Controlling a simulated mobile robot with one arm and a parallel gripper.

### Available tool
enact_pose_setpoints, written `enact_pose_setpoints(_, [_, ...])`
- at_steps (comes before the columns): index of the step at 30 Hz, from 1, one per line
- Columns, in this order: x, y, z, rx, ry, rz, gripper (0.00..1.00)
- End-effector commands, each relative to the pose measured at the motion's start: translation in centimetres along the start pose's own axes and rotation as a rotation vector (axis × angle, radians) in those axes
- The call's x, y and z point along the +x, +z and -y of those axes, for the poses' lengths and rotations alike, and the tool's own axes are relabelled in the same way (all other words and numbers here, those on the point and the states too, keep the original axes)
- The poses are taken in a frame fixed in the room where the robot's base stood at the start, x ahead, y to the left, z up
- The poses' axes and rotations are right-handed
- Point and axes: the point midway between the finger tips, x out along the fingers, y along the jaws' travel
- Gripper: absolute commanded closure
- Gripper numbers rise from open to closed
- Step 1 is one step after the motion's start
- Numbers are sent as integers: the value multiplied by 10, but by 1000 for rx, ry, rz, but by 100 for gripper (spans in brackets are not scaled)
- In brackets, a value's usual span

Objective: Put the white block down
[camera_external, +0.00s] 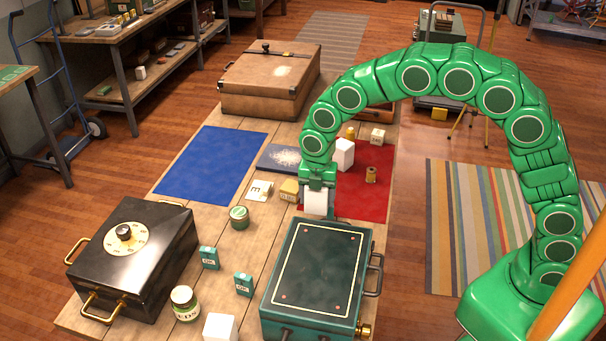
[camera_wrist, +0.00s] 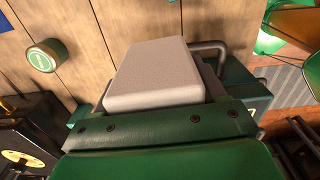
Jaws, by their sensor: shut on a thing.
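My gripper (camera_external: 317,186) is shut on a white block (camera_external: 316,204), pointing down just behind the dark green box and by the left edge of the red mat. In the wrist view the same white block (camera_wrist: 158,72) fills the middle, with the green gripper body below it. I cannot tell whether the block's underside touches the table. A second white block (camera_external: 345,153) stands on the red mat (camera_external: 378,196), behind my gripper. A third white block (camera_external: 220,328) sits at the table's front edge.
The dark green box (camera_external: 318,265) is close in front of my gripper. A tan small block (camera_external: 289,190), a white letter card (camera_external: 259,189) and a green tin (camera_external: 239,217) lie to the left. The blue mat (camera_external: 212,164) is bare. A black safe (camera_external: 132,250) stands front left.

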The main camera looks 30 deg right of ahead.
Motion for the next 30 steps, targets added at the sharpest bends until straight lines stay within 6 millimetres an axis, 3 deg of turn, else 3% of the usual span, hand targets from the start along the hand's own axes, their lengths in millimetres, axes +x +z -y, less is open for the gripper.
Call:
enact_pose_setpoints(9, [-9,-4,19,1,1,-1,59])
enact_pose_setpoints(13, [-10,5,27,7,1,-1,59])
enact_pose_setpoints(17, [-12,32,43,19,0,2,59])
enact_pose_setpoints(24, [-12,96,92,43,-5,0,59])
enact_pose_setpoints(30, [-13,133,126,50,2,1,59])
